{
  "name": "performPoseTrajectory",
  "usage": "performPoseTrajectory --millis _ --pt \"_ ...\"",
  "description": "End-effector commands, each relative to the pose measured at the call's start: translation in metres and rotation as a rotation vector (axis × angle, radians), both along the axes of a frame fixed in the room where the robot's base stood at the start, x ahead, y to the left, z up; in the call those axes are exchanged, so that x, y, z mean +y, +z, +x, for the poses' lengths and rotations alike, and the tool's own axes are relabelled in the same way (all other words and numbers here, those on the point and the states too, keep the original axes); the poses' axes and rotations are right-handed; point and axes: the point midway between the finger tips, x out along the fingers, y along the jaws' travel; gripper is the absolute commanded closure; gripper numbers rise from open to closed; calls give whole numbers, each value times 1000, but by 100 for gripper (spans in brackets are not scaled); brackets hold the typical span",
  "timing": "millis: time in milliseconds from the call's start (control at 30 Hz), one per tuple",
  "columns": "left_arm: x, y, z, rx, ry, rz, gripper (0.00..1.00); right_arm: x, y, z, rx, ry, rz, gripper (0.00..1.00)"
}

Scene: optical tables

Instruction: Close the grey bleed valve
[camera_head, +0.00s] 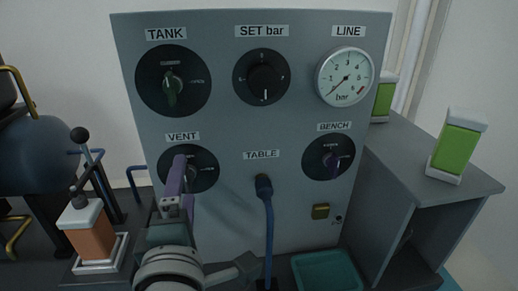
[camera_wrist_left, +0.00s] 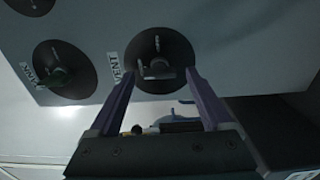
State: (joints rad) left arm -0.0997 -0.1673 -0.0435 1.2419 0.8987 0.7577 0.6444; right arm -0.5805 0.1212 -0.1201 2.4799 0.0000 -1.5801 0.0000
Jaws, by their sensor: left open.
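The grey bleed valve appears to be the VENT valve, a round black dial (camera_head: 205,172) on the grey panel (camera_head: 225,125). In the head view my gripper hides much of its dial and handle. In the head view the left gripper (camera_head: 184,164) is in front of the dial. I cannot tell whether the fingers touch the handle. My right gripper is not in view.
The TANK valve (camera_head: 172,88) with a green handle is above. The SET bar knob (camera_head: 262,78), LINE gauge (camera_head: 344,77) and BENCH valve (camera_head: 325,165) share the panel. A blue hose (camera_head: 268,225) hangs from the TABLE port. An orange-and-white block (camera_head: 88,232) stands at the left.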

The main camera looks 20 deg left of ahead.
Motion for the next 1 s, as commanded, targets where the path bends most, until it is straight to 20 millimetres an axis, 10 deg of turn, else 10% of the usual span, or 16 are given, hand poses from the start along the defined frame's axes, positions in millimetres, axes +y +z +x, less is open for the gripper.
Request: performPoseTrajectory --millis 433,1000 --pt "-43 2 -69 4 -1 0 18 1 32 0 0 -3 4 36" --pt "-47 1 -77 -1 -1 0 18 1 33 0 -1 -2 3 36"
